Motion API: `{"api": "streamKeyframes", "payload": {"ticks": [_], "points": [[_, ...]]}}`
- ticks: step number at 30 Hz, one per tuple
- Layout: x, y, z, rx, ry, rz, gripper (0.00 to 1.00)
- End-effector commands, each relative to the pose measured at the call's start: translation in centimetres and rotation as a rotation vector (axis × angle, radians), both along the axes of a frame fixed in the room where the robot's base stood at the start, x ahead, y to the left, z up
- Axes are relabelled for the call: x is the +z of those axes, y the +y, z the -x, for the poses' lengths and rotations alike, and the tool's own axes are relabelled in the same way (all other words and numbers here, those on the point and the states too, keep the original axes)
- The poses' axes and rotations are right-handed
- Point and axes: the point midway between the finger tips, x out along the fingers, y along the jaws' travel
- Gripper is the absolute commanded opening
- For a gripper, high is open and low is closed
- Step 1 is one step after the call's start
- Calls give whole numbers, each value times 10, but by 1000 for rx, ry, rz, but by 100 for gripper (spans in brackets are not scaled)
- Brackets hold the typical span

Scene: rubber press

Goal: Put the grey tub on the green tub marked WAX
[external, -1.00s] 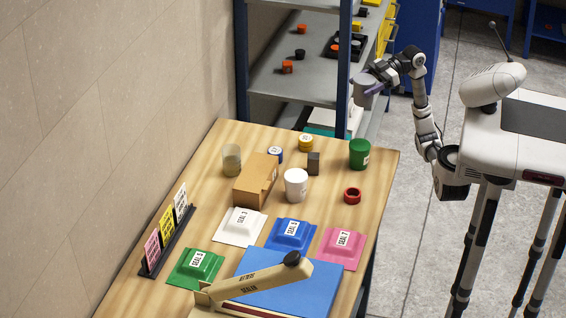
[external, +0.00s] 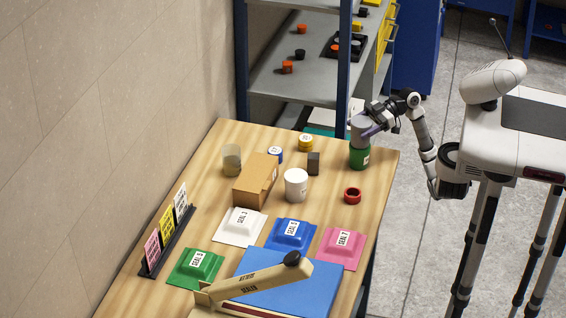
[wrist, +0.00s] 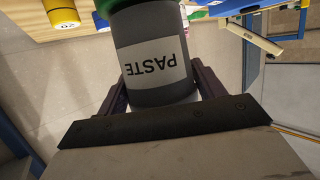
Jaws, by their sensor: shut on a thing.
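The grey tub (external: 360,130) is held in my gripper (external: 371,130) at the right rear of the table. In the wrist view the grey tub (wrist: 156,65) carries a white label reading PASTE, and the fingers of my gripper (wrist: 158,100) are shut around it. The green tub (external: 359,157) stands upright on the table, directly below the grey tub. The grey tub is at the green tub's top; I cannot tell whether they touch. Part of the green tub (wrist: 112,5) shows beyond the grey tub in the wrist view. Its label is too small to read.
A shelf post (external: 343,80) rises just behind the gripper.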

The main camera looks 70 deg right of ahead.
Motion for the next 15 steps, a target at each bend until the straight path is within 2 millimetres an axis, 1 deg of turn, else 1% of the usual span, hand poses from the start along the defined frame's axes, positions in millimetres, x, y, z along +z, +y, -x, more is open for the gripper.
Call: {"api": "streamKeyframes", "payload": {"ticks": [8, 12, 13, 15], "points": [[-2, 0, 0, -1, -2, 0, 33], [-7, 0, 0, -1, -2, 0, 33], [-6, 0, 0, -1, 0, 0, 71], [-5, 0, 0, -1, 0, 0, 80]]}}
